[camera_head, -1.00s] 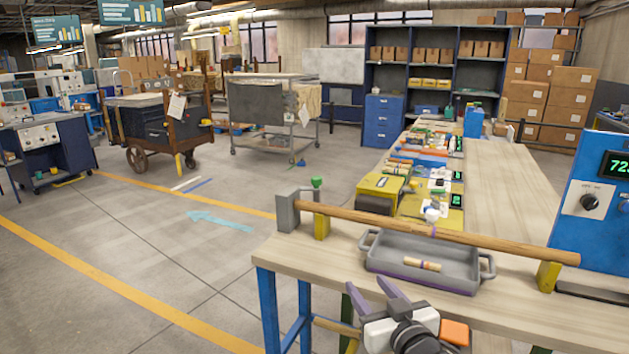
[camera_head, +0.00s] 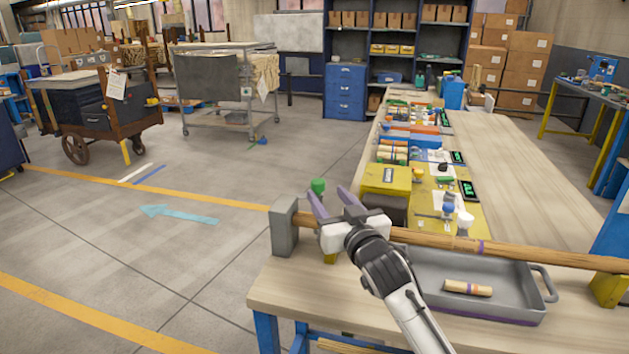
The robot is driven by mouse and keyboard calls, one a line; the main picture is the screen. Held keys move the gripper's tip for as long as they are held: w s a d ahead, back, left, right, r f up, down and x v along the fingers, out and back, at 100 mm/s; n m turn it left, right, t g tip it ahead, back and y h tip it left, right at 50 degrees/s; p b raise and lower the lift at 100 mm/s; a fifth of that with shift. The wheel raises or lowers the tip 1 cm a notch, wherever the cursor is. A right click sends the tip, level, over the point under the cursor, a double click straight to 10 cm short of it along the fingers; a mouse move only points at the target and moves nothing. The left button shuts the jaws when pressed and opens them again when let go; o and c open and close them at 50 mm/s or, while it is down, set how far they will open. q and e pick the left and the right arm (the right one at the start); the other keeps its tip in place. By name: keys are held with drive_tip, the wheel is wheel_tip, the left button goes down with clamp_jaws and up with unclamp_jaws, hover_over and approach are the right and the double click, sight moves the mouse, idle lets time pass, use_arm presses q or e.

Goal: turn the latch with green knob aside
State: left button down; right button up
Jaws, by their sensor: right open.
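The latch's green knob (camera_head: 318,186) stands up beside the grey end block (camera_head: 284,228), at the left end of a long wooden rod (camera_head: 440,240) lying across the near bench. The latch's lower part is mostly hidden by my right gripper. My right gripper (camera_head: 326,191) is open. Its two purple-grey fingers point up and away, one close by the knob and the other to its right. I cannot tell whether a finger touches the knob. Its white body covers part of the rod. My left gripper is out of view.
A grey tray (camera_head: 405,259) with a short wooden piece (camera_head: 468,288) sits below the rod. A yellow support (camera_head: 606,290) holds the rod's right part. A yellow box (camera_head: 386,181) and several small items lie behind the rod. Floor left of the bench is clear.

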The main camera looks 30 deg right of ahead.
sight(320, 188)
drive_tip(key=x, duration=0.7)
drive_tip(key=shift+a+f, duration=0.1)
clamp_jaws()
